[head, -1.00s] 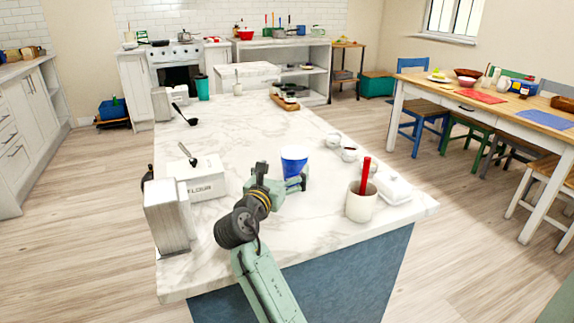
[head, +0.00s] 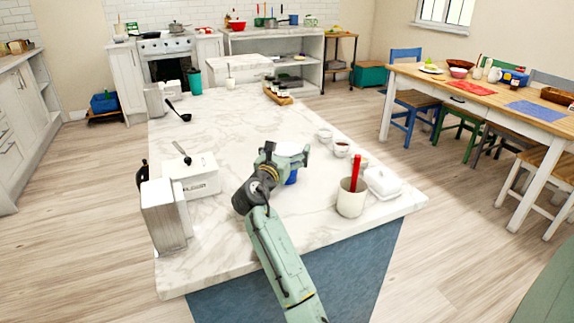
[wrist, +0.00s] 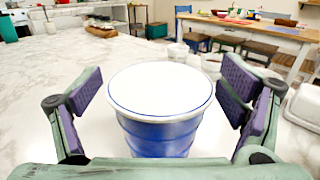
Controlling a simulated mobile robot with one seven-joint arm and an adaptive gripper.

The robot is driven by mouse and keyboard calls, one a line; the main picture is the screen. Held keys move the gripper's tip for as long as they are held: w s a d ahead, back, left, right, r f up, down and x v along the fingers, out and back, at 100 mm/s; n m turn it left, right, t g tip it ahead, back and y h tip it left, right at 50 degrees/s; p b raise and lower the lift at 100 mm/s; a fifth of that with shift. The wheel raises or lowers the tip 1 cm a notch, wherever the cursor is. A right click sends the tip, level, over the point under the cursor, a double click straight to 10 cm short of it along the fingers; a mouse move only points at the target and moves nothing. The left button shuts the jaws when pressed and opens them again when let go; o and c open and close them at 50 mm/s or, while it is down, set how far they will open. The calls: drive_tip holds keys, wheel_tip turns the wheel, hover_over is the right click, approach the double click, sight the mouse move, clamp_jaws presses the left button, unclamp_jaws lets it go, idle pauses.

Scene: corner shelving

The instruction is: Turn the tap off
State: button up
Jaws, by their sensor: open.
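No tap shows in either view. A blue cup (wrist: 160,125) with a white rim stands on the marble worktop in the wrist view. In the head view only a small blue part of the cup (head: 291,178) shows below my gripper (head: 288,158). In the wrist view my gripper (wrist: 162,84) is open, with one finger on each side of the cup. Gaps show between the fingers and the cup's upper part. The cup's lower part is hidden by the gripper's body.
A white mug (head: 350,203) with a red item and a white butter dish (head: 383,183) stand right of my gripper. Small bowls (head: 325,135) are behind. A flour tin (head: 200,183) stands left. The worktop's middle (head: 235,125) is clear. A stove (head: 167,48) stands far back.

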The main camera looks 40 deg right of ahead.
drive_tip(key=shift+c, duration=0.5)
drive_tip(key=c, duration=1.7)
drive_tip(key=s+a+r+b, duration=0.1)
drive_tip(key=s+a, duration=0.1)
drive_tip(key=s, duration=0.2)
drive_tip(key=s+a+r+b, duration=0.2)
drive_tip(key=s+a, duration=0.1)
drive_tip(key=s, duration=0.2)
drive_tip(key=s+a+r+b, duration=0.2)
drive_tip(key=s+a, duration=0.1)
drive_tip(key=s, duration=0.1)
drive_tip(key=shift+s, duration=0.35)
drive_tip(key=shift+s, duration=0.15)
